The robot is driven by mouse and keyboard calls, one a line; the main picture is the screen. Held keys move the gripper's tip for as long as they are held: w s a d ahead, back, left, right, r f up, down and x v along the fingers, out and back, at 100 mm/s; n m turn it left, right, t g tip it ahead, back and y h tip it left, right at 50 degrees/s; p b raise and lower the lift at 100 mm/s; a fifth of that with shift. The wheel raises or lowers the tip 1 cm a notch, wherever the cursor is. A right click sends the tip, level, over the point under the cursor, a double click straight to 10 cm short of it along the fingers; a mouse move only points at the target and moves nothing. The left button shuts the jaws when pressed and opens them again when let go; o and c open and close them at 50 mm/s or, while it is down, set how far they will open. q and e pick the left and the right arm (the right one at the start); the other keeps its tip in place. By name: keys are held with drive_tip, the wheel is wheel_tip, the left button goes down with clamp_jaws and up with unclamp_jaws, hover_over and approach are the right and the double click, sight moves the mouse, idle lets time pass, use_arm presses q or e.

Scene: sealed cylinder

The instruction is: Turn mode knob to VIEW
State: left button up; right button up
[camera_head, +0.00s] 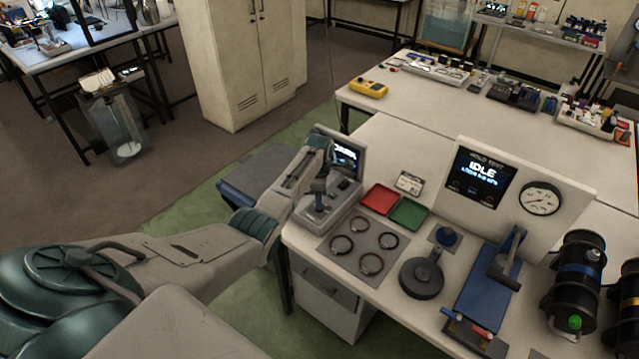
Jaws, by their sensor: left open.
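My left arm reaches in from the left, and my left gripper (319,190) points down over a small grey console (335,212) at the table's left end. The gripper is open, its dark fingers just above or at the console's top. I cannot tell whether they touch anything. The console has a small lit screen (345,154) at its back, partly covered by my arm; its text is too small to read. Small controls (344,184) show right of the gripper. The mode knob is not clearly visible; it may be hidden by the gripper. My right gripper is not in view.
Right of the console are a red tray (379,199), a green tray (409,213) and a mat with several rings (371,264). A panel screen (479,179) reads IDLE beside a round gauge (540,199). Black cylinders (578,285) stand at the right.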

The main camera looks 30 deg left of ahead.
use_arm(q)
wheel_tip(320, 180, up, 7)
drive_tip(key=b, duration=0.1)
drive_tip(key=shift+r, duration=0.2)
drive_tip(key=shift+f, duration=0.1)
idle(0.4)
